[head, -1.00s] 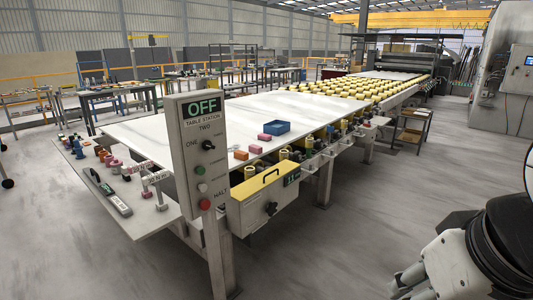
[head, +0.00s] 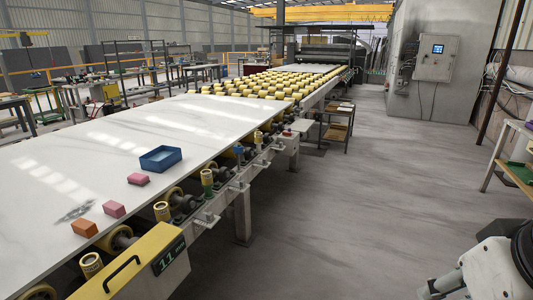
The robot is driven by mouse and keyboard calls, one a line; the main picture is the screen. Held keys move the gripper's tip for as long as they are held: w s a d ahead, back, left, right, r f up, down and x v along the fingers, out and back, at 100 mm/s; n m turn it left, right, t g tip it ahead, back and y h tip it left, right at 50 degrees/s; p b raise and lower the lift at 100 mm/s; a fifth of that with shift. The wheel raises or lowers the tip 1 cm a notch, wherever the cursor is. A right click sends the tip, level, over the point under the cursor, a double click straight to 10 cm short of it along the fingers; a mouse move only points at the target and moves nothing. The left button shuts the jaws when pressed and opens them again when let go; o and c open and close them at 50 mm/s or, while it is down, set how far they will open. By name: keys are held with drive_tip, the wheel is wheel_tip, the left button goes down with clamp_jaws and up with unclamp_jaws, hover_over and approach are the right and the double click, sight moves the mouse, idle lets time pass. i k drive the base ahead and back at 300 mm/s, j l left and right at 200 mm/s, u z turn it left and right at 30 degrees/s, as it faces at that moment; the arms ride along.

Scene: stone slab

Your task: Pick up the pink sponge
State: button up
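Two pinkish blocks lie on the white stone slab (head: 100,160) near its right edge in the head view. One is a pink block (head: 114,209); the other is a redder pink block (head: 138,178) just behind it, close to the blue tray. I cannot tell for sure which is the sponge. My arm shows only in part at the bottom right corner, far from the blocks. No gripper fingertips can be made out there.
An orange block (head: 85,228) lies in front of the pink one. A blue tray (head: 160,158) stands behind them. Yellow rollers (head: 172,198) and a yellow-topped box (head: 130,262) line the slab's near side. Grey floor (head: 350,220) to the right is clear.

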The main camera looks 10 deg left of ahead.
sight(135, 179)
drive_tip(key=i+j+z, duration=0.2)
drive_tip(key=i, duration=1.55)
drive_tip(key=i+u, duration=0.4)
drive_tip(key=i+l+u, duration=0.35)
drive_tip(key=i+j+u, duration=0.15)
drive_tip(key=u, duration=0.3)
drive_tip(key=i+u, duration=0.35)
drive_tip(key=u, duration=0.15)
drive_tip(key=i+u, duration=0.3)
drive_tip(key=u, duration=0.15)
drive_tip(key=i+l+u, duration=0.2)
drive_tip(key=u, duration=0.25)
